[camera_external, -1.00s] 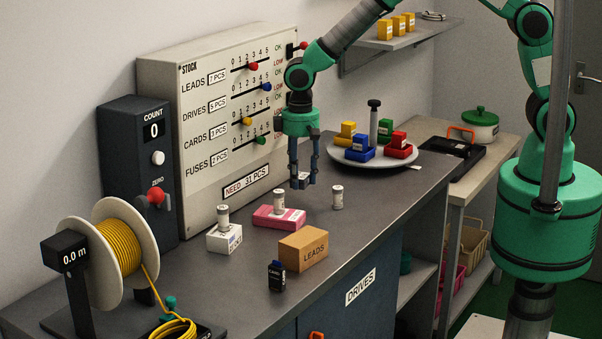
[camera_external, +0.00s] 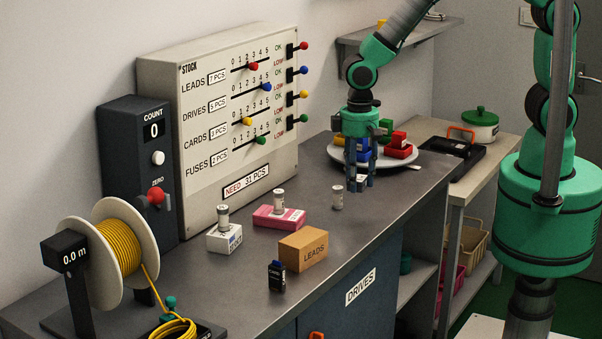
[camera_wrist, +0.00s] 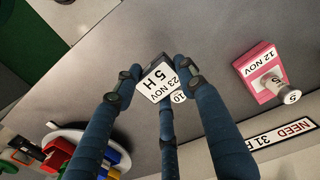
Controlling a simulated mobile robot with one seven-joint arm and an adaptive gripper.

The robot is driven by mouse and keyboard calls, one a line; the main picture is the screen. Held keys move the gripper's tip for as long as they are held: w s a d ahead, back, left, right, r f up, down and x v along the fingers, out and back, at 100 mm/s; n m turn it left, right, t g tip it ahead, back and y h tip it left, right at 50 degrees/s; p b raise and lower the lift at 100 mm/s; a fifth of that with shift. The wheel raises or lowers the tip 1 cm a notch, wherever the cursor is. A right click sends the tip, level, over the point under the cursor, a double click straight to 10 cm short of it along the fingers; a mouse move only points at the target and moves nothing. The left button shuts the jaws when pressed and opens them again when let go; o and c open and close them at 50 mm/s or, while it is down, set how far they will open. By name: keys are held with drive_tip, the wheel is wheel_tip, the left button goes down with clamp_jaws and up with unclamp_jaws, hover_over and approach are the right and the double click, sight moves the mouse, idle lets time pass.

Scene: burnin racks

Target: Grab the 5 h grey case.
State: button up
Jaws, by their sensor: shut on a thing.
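The case with a white label reading "23 NOV 5 H" (camera_wrist: 158,82) is between my fingertips in the wrist view. The fingers hide much of its body, and its grey shows only in a small part. My gripper (camera_external: 361,184) is shut on it and holds it above the right part of the bench, in front of the round plate. In the wrist view my gripper (camera_wrist: 158,84) has three dark blue fingers around the case.
A small can (camera_external: 337,198) stands left of my gripper. A pink case (camera_external: 280,216) and a white case (camera_external: 224,238) each bear a can. A LEADS box (camera_external: 303,249) and a dark case (camera_external: 277,275) stand nearer the front. The plate (camera_external: 417,164) holds coloured blocks.

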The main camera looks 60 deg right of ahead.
drive_tip(key=shift+s, duration=1.1)
